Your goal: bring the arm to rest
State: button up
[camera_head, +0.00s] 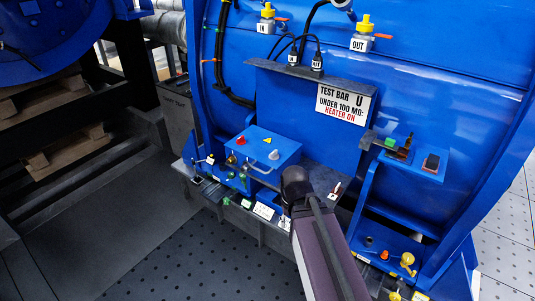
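My arm (322,250) rises from the bottom edge, right of centre, and ends in a dark rounded joint (295,183) in front of the blue motor housing. The joint appears in front of the grey shelf, right of the blue box. My gripper does not show; the arm's far end is hidden behind this joint or out of sight. I cannot tell whether it holds anything or touches the shelf.
A blue box (262,150) with knobs stands on the grey shelf (322,175). A sign (343,104) reads "TEST BAR U UNDER 100 MΩ: HEATER ON". A small ledge (408,158) and yellow valves (361,36) stick out. Dark perforated floor (190,265) is clear at lower left.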

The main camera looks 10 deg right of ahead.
notch_tip(320, 180, up, 7)
jog(key=p, duration=0.7)
jog(key=shift+r, duration=0.2)
dwell(0.8)
